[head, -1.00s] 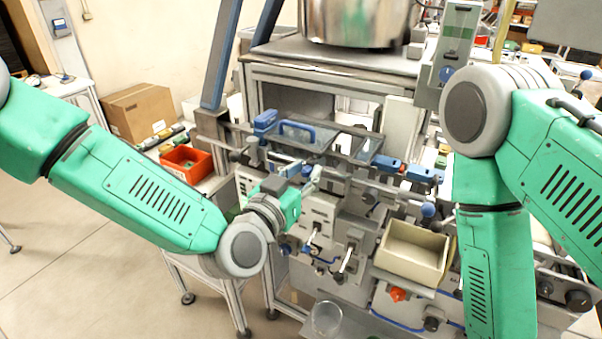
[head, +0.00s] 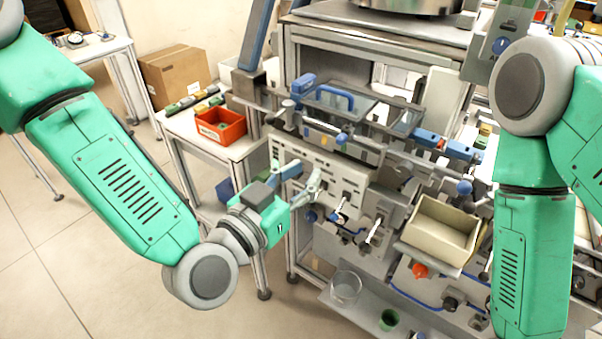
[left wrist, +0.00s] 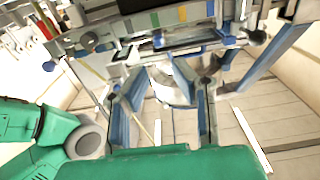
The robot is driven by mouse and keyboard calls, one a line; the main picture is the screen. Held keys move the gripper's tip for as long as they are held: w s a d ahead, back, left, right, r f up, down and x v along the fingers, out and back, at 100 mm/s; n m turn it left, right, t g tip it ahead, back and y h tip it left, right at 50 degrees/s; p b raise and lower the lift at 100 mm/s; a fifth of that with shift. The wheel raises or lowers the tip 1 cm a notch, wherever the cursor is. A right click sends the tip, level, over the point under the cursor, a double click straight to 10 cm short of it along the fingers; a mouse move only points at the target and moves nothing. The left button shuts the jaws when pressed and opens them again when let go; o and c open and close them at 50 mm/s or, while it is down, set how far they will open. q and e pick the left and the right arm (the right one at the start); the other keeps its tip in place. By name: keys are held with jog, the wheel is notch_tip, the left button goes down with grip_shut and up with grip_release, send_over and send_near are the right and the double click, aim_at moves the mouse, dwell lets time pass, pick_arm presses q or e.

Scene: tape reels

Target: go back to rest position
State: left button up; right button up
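My left gripper (head: 303,184) is in front of the machine's light grey control panel (head: 328,168) in the head view. Its two fingers are spread with nothing between them. In the left wrist view the open fingers (left wrist: 165,88) point toward the machine. Whether a fingertip touches the panel, I cannot tell. My right arm hangs down at the right of the head view, and its gripper is out of the frame.
The machine carries knobs, levers and an open beige bin (head: 440,232). A red bin (head: 221,125) sits on a side table. Bare floor lies at lower left.

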dwell(0.4)
pick_arm(q)
jog(key=shift+f, duration=0.1)
jog(key=s+a+f+n+g+y+b, duration=0.1)
jog(key=s+a+f+g+y+b, duration=0.15)
jog(key=f, duration=0.65)
jog(key=s+a+f+g+y+b, duration=0.15)
jog(key=s+a+f, duration=0.25)
jog(key=f, duration=0.5)
jog(key=s+a+f+n+g+y+b, duration=0.1)
jog(key=s+a+f+g+b, duration=0.2)
jog(key=f, duration=0.5)
jog(key=s+a+f+n+g+y+b, duration=0.1)
jog(key=s+a+f+n+g+y, duration=0.1)
jog(key=s+a+f, duration=0.5)
jog(key=s+a+f+n+g+y+b, duration=0.2)
jog(key=s+a+f+g, duration=0.3)
jog(key=a, duration=0.7)
jog(key=s+f+y, duration=0.1)
jog(key=s+f, duration=0.1)
jog(key=s, duration=0.1)
jog(key=shift+n+y, duration=0.3)
jog(key=shift+f, duration=0.1)
jog(key=shift+o, duration=0.4)
